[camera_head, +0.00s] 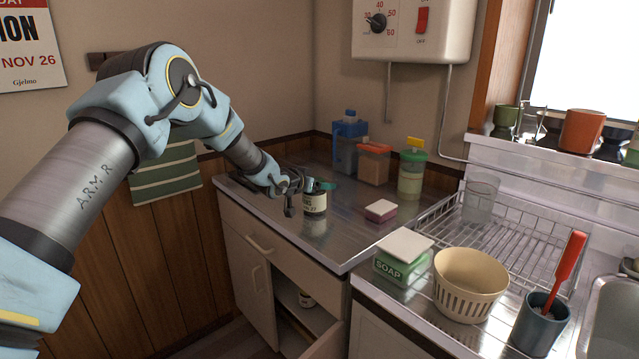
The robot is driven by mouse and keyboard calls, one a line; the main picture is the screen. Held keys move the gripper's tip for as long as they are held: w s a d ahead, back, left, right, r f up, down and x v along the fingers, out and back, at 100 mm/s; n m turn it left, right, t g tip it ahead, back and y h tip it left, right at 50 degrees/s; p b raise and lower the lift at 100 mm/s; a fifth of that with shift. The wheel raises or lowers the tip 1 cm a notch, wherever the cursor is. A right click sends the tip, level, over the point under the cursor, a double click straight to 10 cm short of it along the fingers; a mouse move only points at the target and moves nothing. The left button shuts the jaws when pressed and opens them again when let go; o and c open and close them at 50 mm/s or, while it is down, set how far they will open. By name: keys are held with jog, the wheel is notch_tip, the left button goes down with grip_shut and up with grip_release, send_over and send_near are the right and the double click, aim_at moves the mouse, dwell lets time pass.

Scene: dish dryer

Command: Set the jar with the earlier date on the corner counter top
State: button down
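A small jar (315,203) with a pale label and dark bands is upright at the corner counter top (350,232), near its front left part. Its reflection shows just below it; I cannot tell whether its base touches the metal. My gripper (300,196) is at the jar's upper left, with one dark finger left of the jar and other parts by its top. Whether the fingers grip it is unclear. A second small jar (306,299) is inside the open cabinet under the counter, partly hidden. The dates on both labels are too small to read.
Blue (350,146), orange-lidded (374,164) and green-lidded (411,172) containers stand at the counter's back. A pink sponge-like block (380,210) lies right of the jar. The dish rack (520,245), soap box (402,262) and beige basket (470,285) are at right.

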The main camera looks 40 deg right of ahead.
jog(key=shift+f, duration=0.1)
grip_release()
dwell(0.3)
jog(key=shift+a+r, duration=0.15)
jog(key=shift+r, duration=0.05)
jog(key=b+v, duration=0.2)
jog(key=v, duration=0.9)
jog(key=shift+a, duration=0.4)
jog(key=shift+r, duration=0.15)
